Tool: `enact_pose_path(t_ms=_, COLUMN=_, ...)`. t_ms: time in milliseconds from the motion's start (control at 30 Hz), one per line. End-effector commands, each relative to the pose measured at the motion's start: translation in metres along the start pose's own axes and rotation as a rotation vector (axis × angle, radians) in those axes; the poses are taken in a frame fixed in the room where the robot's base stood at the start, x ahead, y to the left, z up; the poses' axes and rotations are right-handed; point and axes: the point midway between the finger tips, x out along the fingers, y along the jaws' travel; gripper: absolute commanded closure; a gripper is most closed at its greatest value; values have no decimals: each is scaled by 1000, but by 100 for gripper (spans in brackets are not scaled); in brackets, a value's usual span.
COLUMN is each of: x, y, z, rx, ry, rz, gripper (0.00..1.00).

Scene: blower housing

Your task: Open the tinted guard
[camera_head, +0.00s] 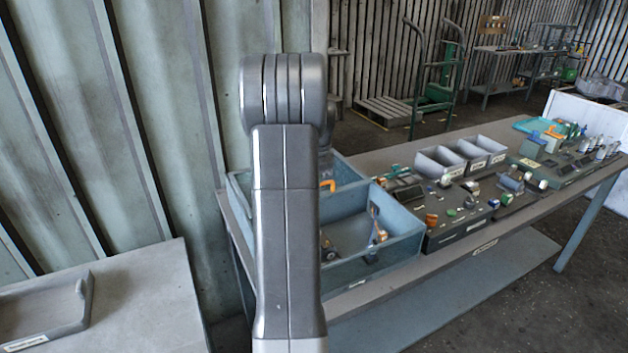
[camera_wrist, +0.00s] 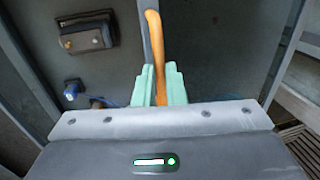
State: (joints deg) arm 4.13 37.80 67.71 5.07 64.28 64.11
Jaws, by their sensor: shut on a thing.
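An orange handle (camera_wrist: 154,45) stands up between the pale green fingers of my gripper (camera_wrist: 158,85) in the wrist view. My gripper is shut on it near its lower end. In the head view the handle (camera_head: 327,185) shows as a small orange piece just right of my arm, at the blue-grey housing (camera_head: 405,245). My arm hides my gripper and part of the housing there. The tinted guard's outline is not clear in either view, so I cannot tell how far open it stands.
Inside the housing, the wrist view shows a dark boxy part (camera_wrist: 87,36) and a blue fitting (camera_wrist: 71,89). Grey bins (camera_head: 440,162) and trays of small parts (camera_head: 460,225) stand to the right on the bench (camera_head: 385,150). A corrugated wall (camera_head: 100,120) is at left.

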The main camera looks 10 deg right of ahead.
Motion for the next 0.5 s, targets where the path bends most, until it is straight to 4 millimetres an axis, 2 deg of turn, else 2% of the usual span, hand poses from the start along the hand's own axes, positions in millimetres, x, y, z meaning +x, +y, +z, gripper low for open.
enact_pose_path(t_ms=33, x=0, y=0, z=0, rx=0, ry=1, rz=-1, gripper=100)
enact_pose_path(t_ms=67, x=0, y=0, z=0, rx=0, ry=1, rz=-1, gripper=86)
enact_pose_path(t_ms=167, x=0, y=0, z=0, rx=0, ry=1, rz=0, gripper=67)
enact_pose_path(t_ms=500, x=-4, y=0, z=0, rx=0, ry=1, rz=-1, gripper=67)
